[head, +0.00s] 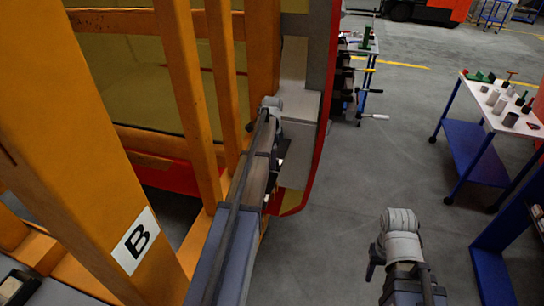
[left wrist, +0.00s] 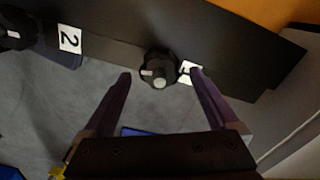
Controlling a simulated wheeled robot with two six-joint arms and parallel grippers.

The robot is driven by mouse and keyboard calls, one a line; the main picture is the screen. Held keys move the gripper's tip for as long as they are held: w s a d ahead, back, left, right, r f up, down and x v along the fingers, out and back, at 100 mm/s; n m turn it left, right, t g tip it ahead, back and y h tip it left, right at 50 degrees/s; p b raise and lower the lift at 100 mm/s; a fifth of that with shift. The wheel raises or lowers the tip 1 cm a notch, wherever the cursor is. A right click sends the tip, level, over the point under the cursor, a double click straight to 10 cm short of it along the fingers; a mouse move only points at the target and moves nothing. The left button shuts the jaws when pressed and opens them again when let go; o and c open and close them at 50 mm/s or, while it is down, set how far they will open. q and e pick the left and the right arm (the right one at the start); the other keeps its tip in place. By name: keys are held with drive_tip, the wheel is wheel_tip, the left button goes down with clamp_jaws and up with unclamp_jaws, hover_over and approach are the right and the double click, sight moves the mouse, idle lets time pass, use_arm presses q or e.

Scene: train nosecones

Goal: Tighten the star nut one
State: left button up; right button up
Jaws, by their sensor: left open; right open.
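In the left wrist view a black star nut (left wrist: 158,70) with a light metal stud in its middle sits on a dark bar (left wrist: 225,62). A white number label (left wrist: 188,72) lies just right of it, partly hidden by a finger. My left gripper (left wrist: 160,76) is open, with one finger on each side of the nut; I cannot tell whether either touches it. In the head view the nut does not show, and my left arm reaches forward along the orange frame. My right gripper (head: 374,264) is open and empty over the floor at the lower right.
A second star nut (left wrist: 14,28) with a label "2" (left wrist: 70,38) is on the bar's left. Orange beams (head: 188,90) and a "B" label (head: 135,241) stand close on the left. A blue trolley (head: 473,150) stands right. Grey floor between is clear.

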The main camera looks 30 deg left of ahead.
use_arm(q)
wheel_tip(320, 180, up, 7)
drive_tip(key=p, duration=0.6)
drive_tip(key=shift+f, duration=0.15)
drive_tip(key=s+d+f+n+b, duration=0.1)
drive_tip(key=s+d+f+b, duration=0.2)
drive_tip(key=d, duration=0.5)
drive_tip(key=s+d+f+n+b, duration=0.1)
drive_tip(key=s+d+f+b, duration=0.1)
drive_tip(key=s+d, duration=0.45)
drive_tip(key=s+d+f+n+b, duration=0.1)
drive_tip(key=s+d+f+b, duration=0.15)
drive_tip(key=d, duration=0.65)
drive_tip(key=s+d+f+n+b, duration=0.2)
drive_tip(key=s+d, duration=0.4)
drive_tip(key=s, duration=0.2)
drive_tip(key=s+d+f+n+y+b, duration=0.1)
drive_tip(key=s+d+f+n+b, duration=0.1)
drive_tip(key=s+d, duration=0.4)
drive_tip(key=shift+s+d+f+b, duration=0.35)
drive_tip(key=shift+s+f+b, duration=0.2)
drive_tip(key=shift+s, duration=0.3)
